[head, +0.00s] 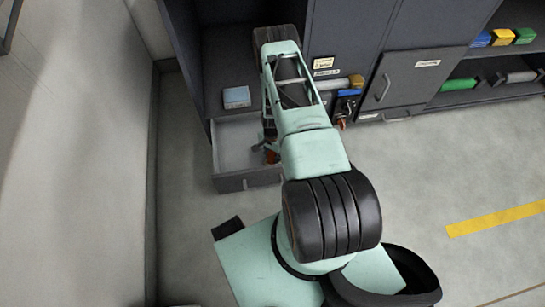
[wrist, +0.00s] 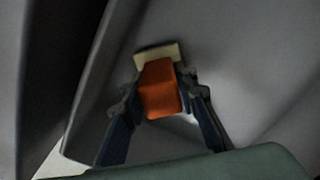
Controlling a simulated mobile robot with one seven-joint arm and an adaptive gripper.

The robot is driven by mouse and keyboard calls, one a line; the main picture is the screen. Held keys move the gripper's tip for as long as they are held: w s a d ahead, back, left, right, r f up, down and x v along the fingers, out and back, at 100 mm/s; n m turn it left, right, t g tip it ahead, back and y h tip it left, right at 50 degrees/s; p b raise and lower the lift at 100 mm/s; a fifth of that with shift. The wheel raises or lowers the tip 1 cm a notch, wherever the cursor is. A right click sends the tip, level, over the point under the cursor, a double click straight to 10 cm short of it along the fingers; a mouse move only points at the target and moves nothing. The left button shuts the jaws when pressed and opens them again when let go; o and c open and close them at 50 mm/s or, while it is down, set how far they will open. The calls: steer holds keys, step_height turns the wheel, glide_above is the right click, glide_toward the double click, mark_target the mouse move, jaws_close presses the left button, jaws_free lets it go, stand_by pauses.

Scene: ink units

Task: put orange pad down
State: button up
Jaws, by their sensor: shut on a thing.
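The orange pad (wrist: 159,92) is between the two fingers of my gripper (wrist: 157,84) in the wrist view. The gripper is shut on it. A pale cream block (wrist: 158,53) shows just beyond the pad; I cannot tell whether they touch. In the head view a small bit of the orange pad (head: 272,156) shows at my gripper (head: 269,146), over the open grey drawer (head: 232,146). My arm hides part of the drawer. I cannot tell whether the pad touches the drawer floor.
Dark cabinets (head: 350,30) stand behind. A shelf at the right holds a green item (head: 459,84) and several coloured boxes (head: 502,37). A wall is at the left. Floor at the right is clear.

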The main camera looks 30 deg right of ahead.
steer(key=shift+f, duration=0.15)
steer(key=o, duration=1.1)
step_height(320, 180, up, 12)
steer(key=p, duration=0.3)
steer(key=shift+r+p, duration=0.2)
steer(key=shift+p, duration=0.15)
